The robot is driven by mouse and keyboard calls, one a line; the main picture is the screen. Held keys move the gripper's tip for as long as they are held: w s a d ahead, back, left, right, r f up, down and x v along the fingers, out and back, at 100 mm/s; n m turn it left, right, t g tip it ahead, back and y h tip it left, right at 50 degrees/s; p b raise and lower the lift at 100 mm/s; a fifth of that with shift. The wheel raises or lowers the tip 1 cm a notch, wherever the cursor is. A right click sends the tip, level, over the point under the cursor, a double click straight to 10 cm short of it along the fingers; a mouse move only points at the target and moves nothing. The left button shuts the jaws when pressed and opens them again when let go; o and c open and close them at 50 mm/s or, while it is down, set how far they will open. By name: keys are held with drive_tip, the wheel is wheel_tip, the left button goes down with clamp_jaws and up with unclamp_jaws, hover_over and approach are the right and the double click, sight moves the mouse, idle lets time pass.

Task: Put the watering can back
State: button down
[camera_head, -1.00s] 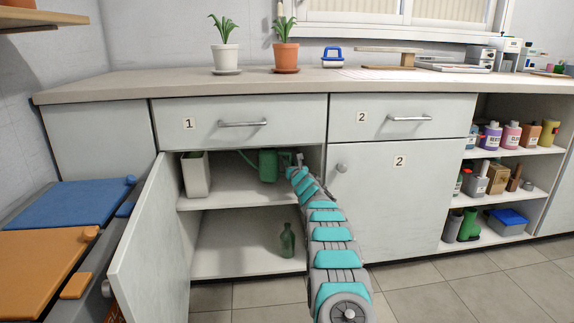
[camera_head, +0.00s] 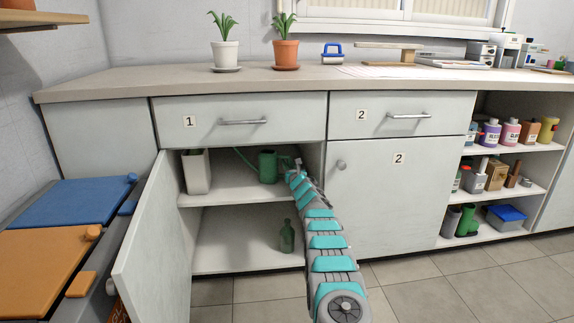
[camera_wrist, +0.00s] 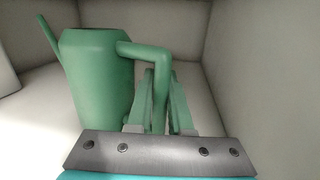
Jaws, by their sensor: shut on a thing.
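The green watering can (camera_head: 267,167) stands upright, or nearly so, on the upper shelf inside open cabinet 1, its spout pointing left. In the wrist view the can (camera_wrist: 98,80) fills the left half, with its handle (camera_wrist: 158,90) coming toward me. My gripper (camera_wrist: 161,100) is shut on that handle, one finger on each side. In the head view my gripper (camera_head: 291,166) is small and partly hidden by my arm at the right side of the opening. Whether the can's base touches the shelf is hard to tell.
A white container (camera_head: 196,171) stands left of the can on the upper shelf (camera_head: 225,192). A green bottle (camera_head: 287,237) stands on the lower shelf. The open door (camera_head: 155,240) swings out at left. Drawer 1 (camera_head: 240,121) is closed above, and door 2 (camera_head: 395,200) is closed at right.

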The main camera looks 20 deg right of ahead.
drive_tip(key=c, duration=0.8)
unclamp_jaws()
drive_tip(key=shift+c, duration=0.2)
drive_tip(key=shift+s+a+f, duration=0.1)
drive_tip(key=shift+s, duration=0.05)
drive_tip(key=shift+s+f+b, duration=0.15)
drive_tip(key=shift+b, duration=0.2)
drive_tip(key=shift+s, duration=0.2)
drive_tip(key=shift+s+b, duration=0.5)
drive_tip(key=shift+b, duration=0.05)
drive_tip(key=shift+s+a+b, duration=0.15)
drive_tip(key=shift+s+b, duration=0.15)
drive_tip(key=shift+s, duration=0.7)
drive_tip(key=shift+s+a+f, duration=0.1)
drive_tip(key=shift+s+a, duration=0.1)
drive_tip(key=shift+s, duration=1.8)
drive_tip(key=shift+s+a+f, duration=0.1)
drive_tip(key=shift+s+a, duration=0.1)
drive_tip(key=shift+s, duration=1.75)
